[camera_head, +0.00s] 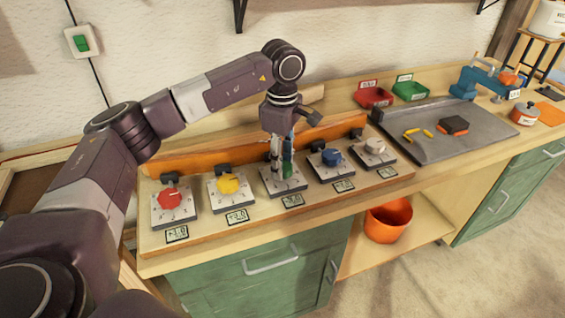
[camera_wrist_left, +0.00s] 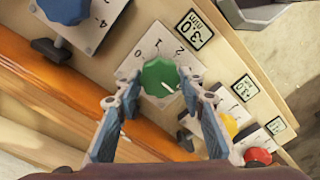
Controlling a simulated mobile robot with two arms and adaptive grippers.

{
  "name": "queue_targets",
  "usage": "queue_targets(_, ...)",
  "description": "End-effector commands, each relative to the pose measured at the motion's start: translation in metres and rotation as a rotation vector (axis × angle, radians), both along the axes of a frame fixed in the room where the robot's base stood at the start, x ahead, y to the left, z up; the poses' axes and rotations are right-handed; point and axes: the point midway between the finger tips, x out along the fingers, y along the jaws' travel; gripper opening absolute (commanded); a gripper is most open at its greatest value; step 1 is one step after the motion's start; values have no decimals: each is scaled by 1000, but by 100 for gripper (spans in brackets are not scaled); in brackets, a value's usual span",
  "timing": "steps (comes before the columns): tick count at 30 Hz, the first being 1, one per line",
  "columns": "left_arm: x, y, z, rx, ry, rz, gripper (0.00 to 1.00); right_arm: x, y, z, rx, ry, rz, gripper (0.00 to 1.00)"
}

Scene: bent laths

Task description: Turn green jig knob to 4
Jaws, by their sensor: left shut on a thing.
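The green knob (camera_wrist_left: 160,78) sits on its square pale dial plate (camera_wrist_left: 143,59), in the middle of a row of dials. In the head view, the green knob (camera_head: 288,170) is partly hidden by my left gripper (camera_head: 281,168), which points down at it. In the left wrist view, my left gripper (camera_wrist_left: 152,93) is shut on the knob, one finger on each side. A white mark on the knob points to the lower right there. Numerals 1 and 2 show on the plate; others are covered. The small display (camera_wrist_left: 193,30) beside this plate seems to read -3.0 mm.
Red (camera_head: 169,199) and yellow (camera_head: 228,184) knobs stand left of the green one, blue (camera_head: 332,157) and white (camera_head: 375,146) ones right. An orange-brown lath (camera_head: 210,153) runs behind the row. A grey tray (camera_head: 455,151) lies further right.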

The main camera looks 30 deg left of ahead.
Motion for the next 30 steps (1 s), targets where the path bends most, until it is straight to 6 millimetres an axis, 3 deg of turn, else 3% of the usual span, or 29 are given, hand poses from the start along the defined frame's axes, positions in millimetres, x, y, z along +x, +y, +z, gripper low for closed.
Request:
queue_targets(14, 0, 0, 0, 0, -1, -14, 12, 0, 0, 0, 0, 0, 0, 40)
queue_targets(15, 0, 0, 0, 0, -1, -14, 40, 0, 0, 0, 0, 0, 0, 40)
queue_targets(19, 0, 0, 0, 0, -1, -13, 54, 0, 0, 0, 0, 0, 0, 40)
queue_targets(30, 1, 0, 7, -1, -3, -12, 54, 0, -2, 0, -2, 0, 1, 40)
